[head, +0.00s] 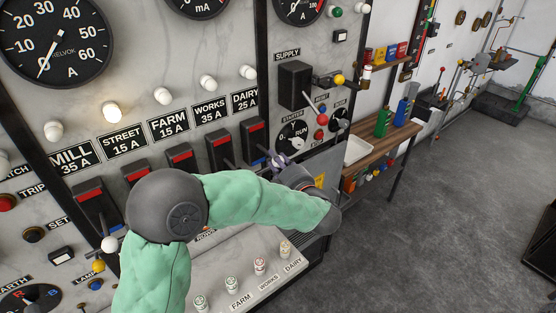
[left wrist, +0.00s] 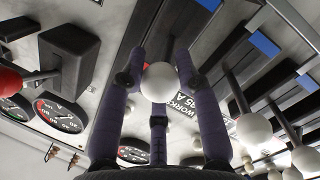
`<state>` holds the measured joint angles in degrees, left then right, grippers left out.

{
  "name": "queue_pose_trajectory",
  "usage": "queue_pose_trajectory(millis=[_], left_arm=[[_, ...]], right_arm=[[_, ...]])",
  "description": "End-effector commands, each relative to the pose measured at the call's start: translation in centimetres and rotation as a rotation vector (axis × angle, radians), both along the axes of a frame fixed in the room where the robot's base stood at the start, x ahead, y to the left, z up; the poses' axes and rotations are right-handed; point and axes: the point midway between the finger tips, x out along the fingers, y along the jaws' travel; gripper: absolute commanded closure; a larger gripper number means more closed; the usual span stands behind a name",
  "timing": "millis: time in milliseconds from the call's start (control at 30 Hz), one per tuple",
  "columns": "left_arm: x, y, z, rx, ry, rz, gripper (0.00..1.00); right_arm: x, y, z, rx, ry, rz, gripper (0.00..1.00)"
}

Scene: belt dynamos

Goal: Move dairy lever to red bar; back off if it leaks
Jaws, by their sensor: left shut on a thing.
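The dairy switch (head: 248,141) is the rightmost black switch box under the DAIRY 25 A label, with a red bar (head: 253,126) at its top. My left gripper (head: 273,164) is at the lower part of this switch, its arm reaching across from the lower left. In the left wrist view my left gripper's dark fingers are closed around the white ball knob of the dairy lever (left wrist: 160,82). The lever's shaft is mostly hidden in the head view by the gripper. No leak can be made out. My right gripper is not in view.
Other switches stand left of it, such as the works switch (head: 221,151); their white-knobbed levers (left wrist: 253,130) are close beside my fingers. A black box (head: 295,85) and red-knobbed lever (head: 322,119) stick out on the right. A wooden bench (head: 378,147) holds bottles.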

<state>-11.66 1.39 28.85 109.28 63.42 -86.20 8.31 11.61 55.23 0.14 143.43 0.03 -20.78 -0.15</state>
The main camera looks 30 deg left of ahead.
Motion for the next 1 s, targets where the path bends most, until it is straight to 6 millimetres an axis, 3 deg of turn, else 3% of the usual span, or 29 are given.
queue_pose_trajectory(millis=[700,1000], left_arm=[[0.5,1.1,5.2,-0.36,0.144,0.002,1.0],[0.7,1.7,6.0,-0.417,0.17,0.0,1.0]], right_arm=[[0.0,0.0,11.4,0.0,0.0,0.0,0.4],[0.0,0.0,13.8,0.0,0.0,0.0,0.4]])
